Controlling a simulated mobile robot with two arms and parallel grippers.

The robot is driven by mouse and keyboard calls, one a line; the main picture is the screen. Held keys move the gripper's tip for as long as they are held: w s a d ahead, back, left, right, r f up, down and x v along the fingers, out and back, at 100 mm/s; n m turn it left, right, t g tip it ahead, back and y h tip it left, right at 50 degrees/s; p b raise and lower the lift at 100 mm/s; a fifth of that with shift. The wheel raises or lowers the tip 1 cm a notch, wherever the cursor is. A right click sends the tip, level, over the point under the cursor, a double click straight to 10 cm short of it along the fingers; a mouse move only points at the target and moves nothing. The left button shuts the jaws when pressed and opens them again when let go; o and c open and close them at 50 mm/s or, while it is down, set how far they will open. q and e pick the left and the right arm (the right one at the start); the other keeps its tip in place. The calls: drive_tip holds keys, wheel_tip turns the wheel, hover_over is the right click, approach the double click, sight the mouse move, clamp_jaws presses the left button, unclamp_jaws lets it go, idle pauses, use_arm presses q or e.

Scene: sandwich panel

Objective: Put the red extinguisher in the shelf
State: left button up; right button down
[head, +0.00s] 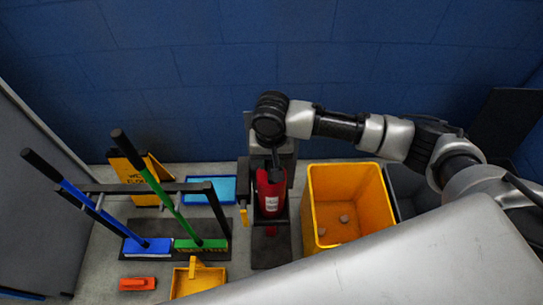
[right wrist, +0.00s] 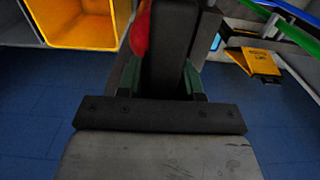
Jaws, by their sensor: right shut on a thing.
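The red extinguisher (head: 270,197), with a white label, stands upright within a dark stand (head: 270,249) left of the yellow bin. My right gripper (head: 277,158) reaches down from above and is shut on the extinguisher near its top; the wrist hides part of the grip. I cannot tell whether the extinguisher's bottom rests on the stand. The stand appears to be the shelf, with its back partly hidden by my arm. My left gripper is not in view.
A yellow bin (head: 387,200) stands close on the right, with a grey bin (head: 405,190) beside it. On the left are a rack (head: 130,187) with blue (head: 85,200) and green brooms (head: 165,200), a yellow sign (head: 126,168) and a yellow dustpan (head: 197,280). A blue wall closes the back.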

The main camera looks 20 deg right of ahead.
drive_tip(key=c, duration=0.7)
unclamp_jaws()
drive_tip(key=shift+f, duration=0.1)
drive_tip(key=shift+c, duration=0.2)
wheel_tip(320, 180, up, 12)
drive_tip(key=shift+r+p, duration=0.15)
drive_tip(key=shift+p, duration=0.2)
